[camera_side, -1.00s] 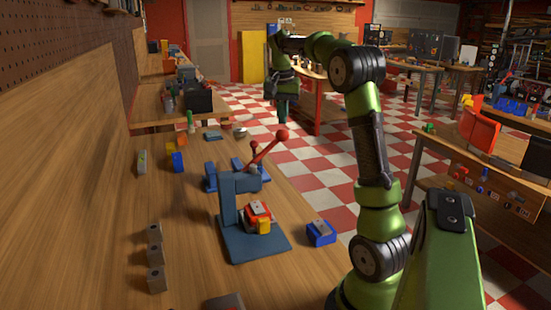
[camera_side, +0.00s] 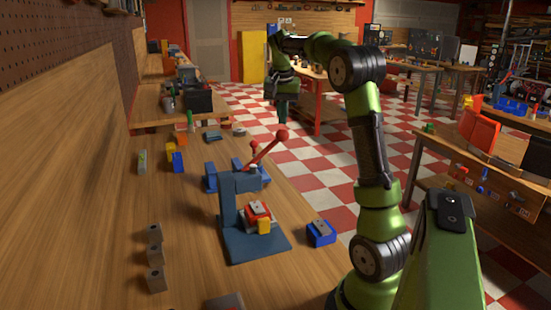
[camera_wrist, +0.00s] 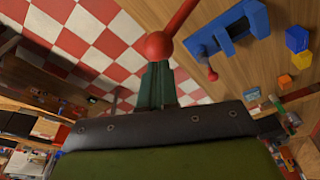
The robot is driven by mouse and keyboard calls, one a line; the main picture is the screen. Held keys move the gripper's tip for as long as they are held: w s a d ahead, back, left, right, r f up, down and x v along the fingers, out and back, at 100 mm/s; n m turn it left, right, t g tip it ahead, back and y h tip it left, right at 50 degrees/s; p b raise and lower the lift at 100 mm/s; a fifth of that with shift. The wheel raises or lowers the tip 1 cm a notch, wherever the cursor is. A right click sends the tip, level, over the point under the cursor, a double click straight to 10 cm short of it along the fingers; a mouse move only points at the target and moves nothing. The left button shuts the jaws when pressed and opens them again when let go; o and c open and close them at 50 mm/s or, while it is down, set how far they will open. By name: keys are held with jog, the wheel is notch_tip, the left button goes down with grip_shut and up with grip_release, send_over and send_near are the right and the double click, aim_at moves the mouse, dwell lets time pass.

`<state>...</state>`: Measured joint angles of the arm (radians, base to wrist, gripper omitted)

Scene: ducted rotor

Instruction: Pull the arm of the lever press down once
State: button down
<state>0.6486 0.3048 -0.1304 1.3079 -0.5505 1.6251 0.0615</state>
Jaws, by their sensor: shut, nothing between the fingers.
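The lever press (camera_side: 228,205) is blue and stands on a blue base plate on the wooden bench. Its red arm (camera_side: 264,152) slants up to the right and ends in a red ball (camera_side: 282,135). A red and yellow block sits on the plate under the press head. My gripper (camera_side: 283,118) is shut and empty, just above the ball in the side view. In the wrist view the ball (camera_wrist: 158,46) lies just beyond the green fingertips (camera_wrist: 157,66) and overlaps them in the picture. I cannot tell whether they touch.
A blue block with a grey top (camera_side: 321,233) lies right of the press. Grey blocks (camera_side: 155,256) stand in a row at the left. Blue and yellow blocks (camera_side: 175,158) lie behind the press.

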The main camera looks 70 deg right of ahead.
jog(key=shift+f, duration=0.1)
jog(key=shift+f, duration=1)
jog(key=shift+s+d+f, duration=0.3)
jog(key=shift+f, duration=0.45)
jog(key=shift+s+d+f, duration=0.25)
jog(key=shift+f, duration=0.2)
jog(key=shift+s+d+f, duration=0.2)
jog(key=shift+f, duration=0.2)
jog(key=shift+f, duration=0.1)
